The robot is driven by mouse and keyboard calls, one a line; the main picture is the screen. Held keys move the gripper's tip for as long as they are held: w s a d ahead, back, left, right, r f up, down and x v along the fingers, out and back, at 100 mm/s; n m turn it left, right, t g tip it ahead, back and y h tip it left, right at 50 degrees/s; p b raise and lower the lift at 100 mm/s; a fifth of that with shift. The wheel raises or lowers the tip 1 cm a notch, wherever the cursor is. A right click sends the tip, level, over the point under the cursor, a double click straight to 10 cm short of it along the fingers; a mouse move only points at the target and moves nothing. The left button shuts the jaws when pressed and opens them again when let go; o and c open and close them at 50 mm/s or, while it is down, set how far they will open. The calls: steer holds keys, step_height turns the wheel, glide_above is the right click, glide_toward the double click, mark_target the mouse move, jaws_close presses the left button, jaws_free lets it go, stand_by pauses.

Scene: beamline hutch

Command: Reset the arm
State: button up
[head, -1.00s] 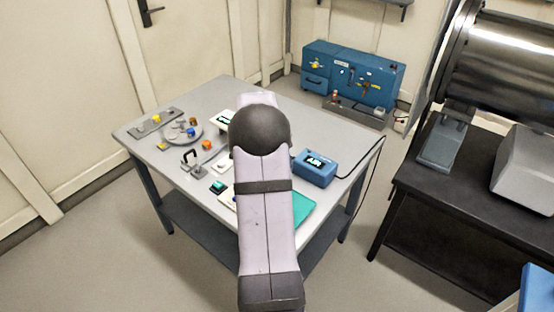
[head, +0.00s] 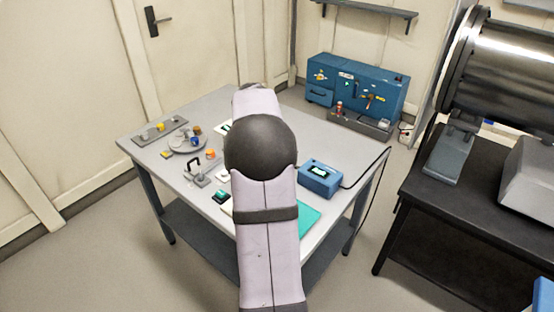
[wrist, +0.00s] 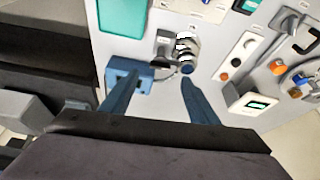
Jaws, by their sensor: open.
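My gripper (wrist: 155,82) shows in the wrist view as two blue fingers set wide apart. It is open, with nothing seen held between the fingers. Beyond the fingertips is a small metal cylinder piece (wrist: 186,48) beside a dark fixture, and a blue block-like device (wrist: 130,76) by the left finger. I cannot tell how far the fingertips are from these. In the head view my arm reaches over the grey table (head: 222,98) and hides the gripper and the middle of the table.
The table holds a blue box with a screen (head: 320,178), a teal mat (head: 305,222), a round grey tray (head: 186,146) and a black-handled piece (head: 197,172). A blue cabinet (head: 355,85) stands behind. A black bench (head: 415,215) with a large metal cylinder (head: 505,75) is at right.

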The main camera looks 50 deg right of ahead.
stand_by(0.3)
steer(key=w+a+f+n+y, duration=0.15)
steer(key=a+n, duration=0.25)
steer(key=a, duration=0.7)
steer(key=a+f+n+y, duration=0.15)
steer(key=a+n, duration=0.25)
steer(key=a, duration=0.8)
steer(key=s+a+f+n+y, duration=0.1)
steer(key=s+a+f+n, duration=0.2)
steer(key=s+a+n, duration=0.35)
steer(key=s+a+f+n, duration=0.3)
steer(key=s+a, duration=0.4)
steer(key=a, duration=0.5)
step_height(320, 180, down, 13)
steer(key=b, duration=1.2)
steer(key=shift+r+b, duration=0.2)
steer(key=shift+b, duration=0.15)
steer(key=shift+w+m, duration=0.1)
steer(key=shift+m, duration=0.15)
step_height(320, 180, down, 23)
steer(key=b, duration=2.3)
steer(key=shift+f, duration=0.2)
